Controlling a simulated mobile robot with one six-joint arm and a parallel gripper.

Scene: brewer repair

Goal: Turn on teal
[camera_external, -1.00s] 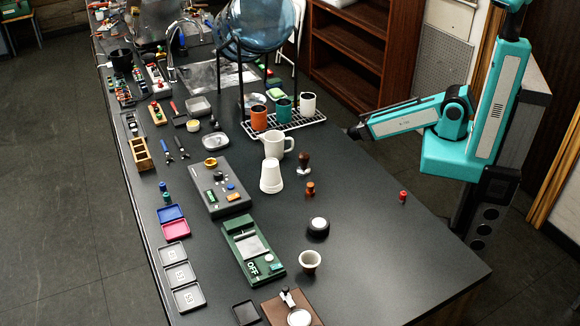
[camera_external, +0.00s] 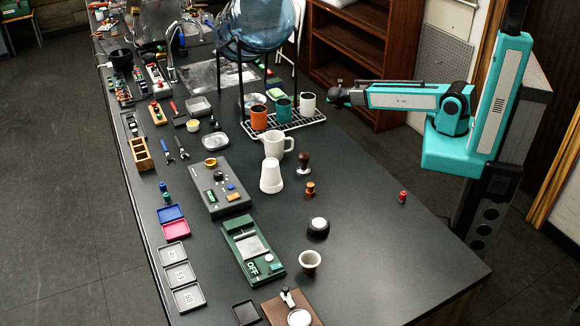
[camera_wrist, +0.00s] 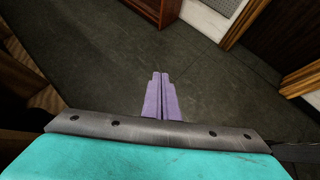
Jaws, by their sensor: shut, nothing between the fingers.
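My gripper (camera_external: 334,96) is at the end of the raised arm, beyond the table's right edge and apart from everything. In the wrist view its purple fingers (camera_wrist: 161,98) are shut together and empty, over bare floor. A teal mug (camera_external: 284,111) stands on the wire rack. I cannot tell which part switches on.
A white pitcher (camera_external: 275,143), white cup (camera_external: 271,177), dark tamper (camera_external: 303,163) and black round puck (camera_external: 318,227) stand mid-table. A red-topped item (camera_external: 402,196) stands near the right edge. The front right tabletop is clear. A water jug (camera_external: 256,25) stands at the back.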

